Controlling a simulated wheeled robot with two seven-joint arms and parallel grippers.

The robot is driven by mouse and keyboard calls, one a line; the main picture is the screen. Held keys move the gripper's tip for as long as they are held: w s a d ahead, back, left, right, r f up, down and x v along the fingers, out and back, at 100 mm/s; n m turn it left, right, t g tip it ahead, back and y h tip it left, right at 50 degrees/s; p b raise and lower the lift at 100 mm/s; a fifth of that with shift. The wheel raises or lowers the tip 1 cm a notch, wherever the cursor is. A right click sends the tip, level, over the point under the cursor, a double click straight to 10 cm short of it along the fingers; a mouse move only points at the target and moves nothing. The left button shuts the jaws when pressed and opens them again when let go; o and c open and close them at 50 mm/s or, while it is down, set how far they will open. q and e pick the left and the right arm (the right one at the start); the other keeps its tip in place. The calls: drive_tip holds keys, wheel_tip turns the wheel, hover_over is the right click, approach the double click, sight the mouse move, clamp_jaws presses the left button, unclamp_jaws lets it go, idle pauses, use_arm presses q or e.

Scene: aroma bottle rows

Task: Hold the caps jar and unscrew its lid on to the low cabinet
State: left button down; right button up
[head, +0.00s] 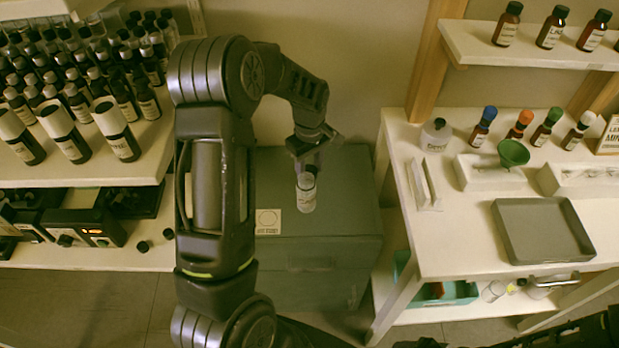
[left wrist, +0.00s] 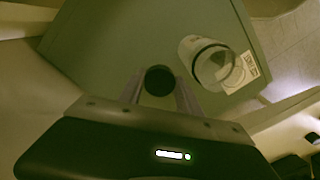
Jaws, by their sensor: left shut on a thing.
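The caps jar (head: 306,196) is a small clear jar with a white label, on the grey-green low cabinet (head: 345,225). In the left wrist view the jar (left wrist: 213,66) shows an open, uncovered mouth with a dark ring around it. My left gripper (head: 309,163) is just above and behind the jar in the head view. In the left wrist view its fingers (left wrist: 160,92) are shut on a round black lid (left wrist: 158,80), apart from the jar. The lid is hard to make out in the head view.
A printed card (head: 268,221) lies on the cabinet left of the jar. A bottle shelf (head: 150,185) is at left. At right, a white bench (head: 440,255) carries a grey tray (head: 542,257), a green funnel (head: 513,153) and bottles. The cabinet top right of the jar is clear.

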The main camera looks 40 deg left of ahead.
use_arm(q)
drive_tip(key=shift+f, duration=2.25)
drive_tip(key=shift+f, duration=0.1)
drive_tip(key=c, duration=0.8)
unclamp_jaws()
drive_tip(key=shift+c, duration=0.2)
